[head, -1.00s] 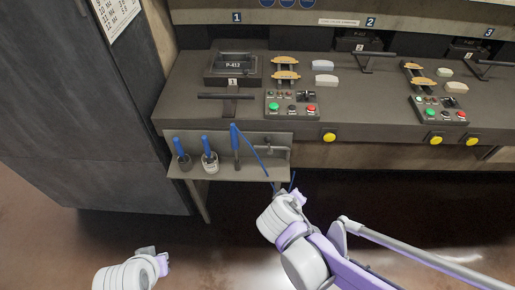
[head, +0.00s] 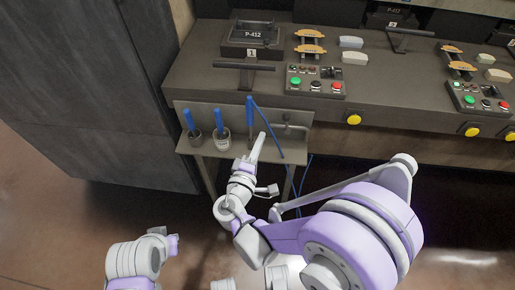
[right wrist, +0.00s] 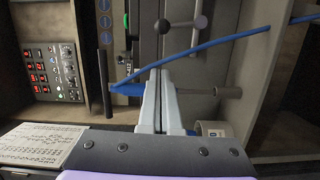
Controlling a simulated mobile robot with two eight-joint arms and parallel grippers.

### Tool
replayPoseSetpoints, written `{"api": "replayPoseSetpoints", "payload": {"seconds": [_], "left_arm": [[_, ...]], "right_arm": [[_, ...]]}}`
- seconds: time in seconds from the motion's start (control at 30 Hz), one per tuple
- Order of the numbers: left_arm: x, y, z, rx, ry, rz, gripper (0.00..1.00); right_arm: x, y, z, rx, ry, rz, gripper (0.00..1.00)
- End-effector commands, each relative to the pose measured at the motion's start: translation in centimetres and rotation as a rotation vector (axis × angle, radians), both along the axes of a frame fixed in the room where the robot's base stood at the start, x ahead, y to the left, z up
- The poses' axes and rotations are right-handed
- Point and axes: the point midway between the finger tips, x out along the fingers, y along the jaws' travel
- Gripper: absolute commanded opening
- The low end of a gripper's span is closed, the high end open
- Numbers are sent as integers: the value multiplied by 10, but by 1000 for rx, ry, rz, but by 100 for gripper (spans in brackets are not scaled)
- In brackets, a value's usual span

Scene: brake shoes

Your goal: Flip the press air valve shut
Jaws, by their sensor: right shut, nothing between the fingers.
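A small grey fitting with a bar (head: 288,128) is on the side panel, right of the blue-handled tool; it may be the press air valve. In the right wrist view a grey lever with round ends (right wrist: 186,24) is at the top; I cannot tell its position for sure. My right gripper (head: 259,138) is shut and empty, just in front of the panel and below the fitting. Its fingers show in the right wrist view (right wrist: 158,78), in front of the blue-handled tool (right wrist: 128,89). My left gripper (head: 173,244) is low at the left, its fingers unclear.
The blue-handled tool (head: 250,115) has a blue hose (head: 272,134) hanging close to my right gripper. Two blue-handled brushes or bottles (head: 220,128) stand left on the shelf. The bench holds a control box (head: 315,83) and a black bar handle (head: 244,67). Floor at left is clear.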

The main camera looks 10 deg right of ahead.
Motion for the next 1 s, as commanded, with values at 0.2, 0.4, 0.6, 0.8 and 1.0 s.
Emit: {"api": "replayPoseSetpoints", "payload": {"seconds": [0.2, 0.4, 0.6, 0.8, 1.0], "left_arm": [[0, 0, 1, 0, 0, 0, 0], [0, 0, 1, 0, 0, 0, 0], [0, 0, 1, 0, 0, 0, 0], [0, 0, 1, 0, 0, 0, 0], [0, 0, 3, 0, -1, 0, 0]], "right_arm": [[41, -23, -1, 0, 0, -4, 0], [48, -50, -2, -1, 1, -3, 0], [51, -59, -2, 1, 0, -1, 0], [51, -60, -2, 1, 0, 0, 0], [50, -62, 0, 31, -7, -1, 0]]}}
